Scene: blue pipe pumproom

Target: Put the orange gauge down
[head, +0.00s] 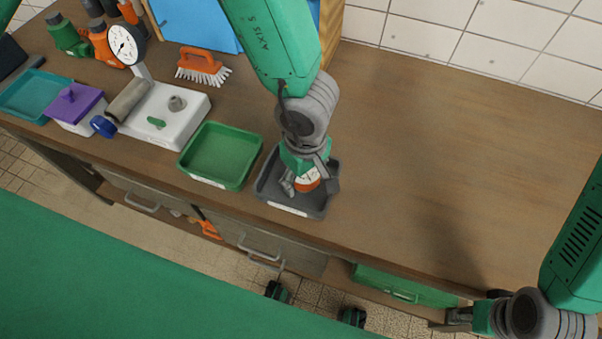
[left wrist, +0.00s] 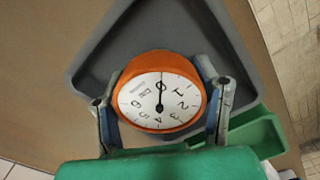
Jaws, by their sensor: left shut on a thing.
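The orange gauge (left wrist: 160,92) has a white dial and an orange rim. My left gripper (head: 306,182) is shut on it, with one finger on each side of the rim in the left wrist view. The gauge also shows in the head view (head: 308,180), over the dark grey tray (head: 309,208) on the wooden bench. I cannot tell whether the gauge touches the tray floor. The arm hides part of the tray in the head view. My right gripper (head: 456,319) is at the lower right, near the bench's front edge; its fingers are too small to read.
A green tray (head: 222,154) stands left of the grey tray. The bench (head: 440,150) to the right is clear.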

